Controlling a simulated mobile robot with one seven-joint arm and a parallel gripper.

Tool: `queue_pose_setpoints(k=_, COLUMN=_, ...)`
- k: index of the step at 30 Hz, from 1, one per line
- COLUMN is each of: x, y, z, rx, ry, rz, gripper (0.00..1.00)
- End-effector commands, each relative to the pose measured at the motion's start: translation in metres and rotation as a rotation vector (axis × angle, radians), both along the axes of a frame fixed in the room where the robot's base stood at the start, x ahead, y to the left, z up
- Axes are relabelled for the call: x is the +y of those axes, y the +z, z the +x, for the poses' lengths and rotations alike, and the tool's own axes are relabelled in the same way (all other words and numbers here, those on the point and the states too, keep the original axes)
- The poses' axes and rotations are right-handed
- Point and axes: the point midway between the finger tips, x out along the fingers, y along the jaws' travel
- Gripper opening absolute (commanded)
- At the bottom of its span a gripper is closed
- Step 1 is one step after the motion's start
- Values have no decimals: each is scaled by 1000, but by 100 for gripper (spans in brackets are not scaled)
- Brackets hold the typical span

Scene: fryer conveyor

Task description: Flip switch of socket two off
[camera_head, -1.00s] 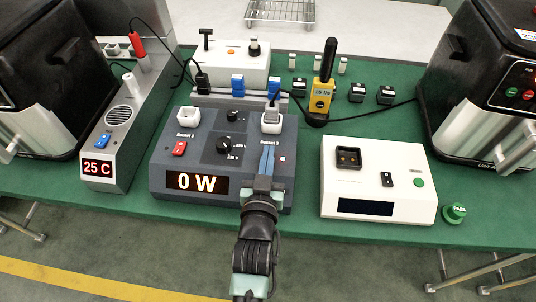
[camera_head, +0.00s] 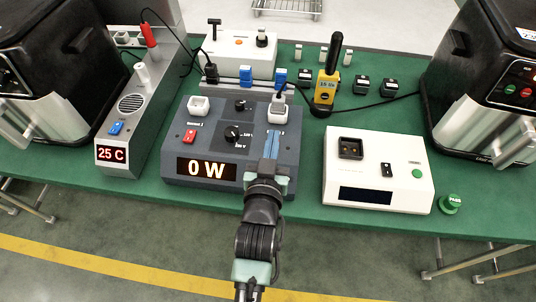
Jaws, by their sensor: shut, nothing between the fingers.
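The dark grey power box (camera_head: 216,147) stands on the green table, with two white sockets on top. Socket one (camera_head: 199,106) is at its left, with a red switch (camera_head: 190,136) below it. Socket two (camera_head: 278,113) is at its right and has a plug with a dark cable in it. My gripper (camera_head: 272,139) is shut and empty, its blue fingers over the right part of the box, just below socket two. The switch of socket two is not visible, likely hidden behind the fingers; I cannot tell its position or any contact. The display (camera_head: 207,169) reads 0 W.
A dial (camera_head: 232,133) sits left of my fingers. A white device (camera_head: 375,170) stands to the right, a grey 25 C unit (camera_head: 124,130) to the left. A yellow meter (camera_head: 326,88) stands behind. Black fryers (camera_head: 48,62) flank the table.

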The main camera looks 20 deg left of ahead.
Motion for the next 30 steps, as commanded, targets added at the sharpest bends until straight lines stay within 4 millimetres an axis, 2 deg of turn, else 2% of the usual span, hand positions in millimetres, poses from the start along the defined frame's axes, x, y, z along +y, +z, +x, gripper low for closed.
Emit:
queue_pose_setpoints(k=1, x=-2, y=3, z=-11, rx=0, ry=1, rz=3, gripper=0)
queue_pose_setpoints(k=6, x=-11, y=14, z=-39, rx=0, ry=1, rz=2, gripper=0)
queue_pose_setpoints(k=12, x=-18, y=23, z=-60, rx=-2, ry=-1, rz=0, gripper=0)
queue_pose_setpoints(k=18, x=-19, y=26, z=-66, rx=-3, ry=-1, rz=1, gripper=0)
queue_pose_setpoints(k=30, x=-19, y=26, z=-66, rx=-3, ry=-1, rz=1, gripper=0)
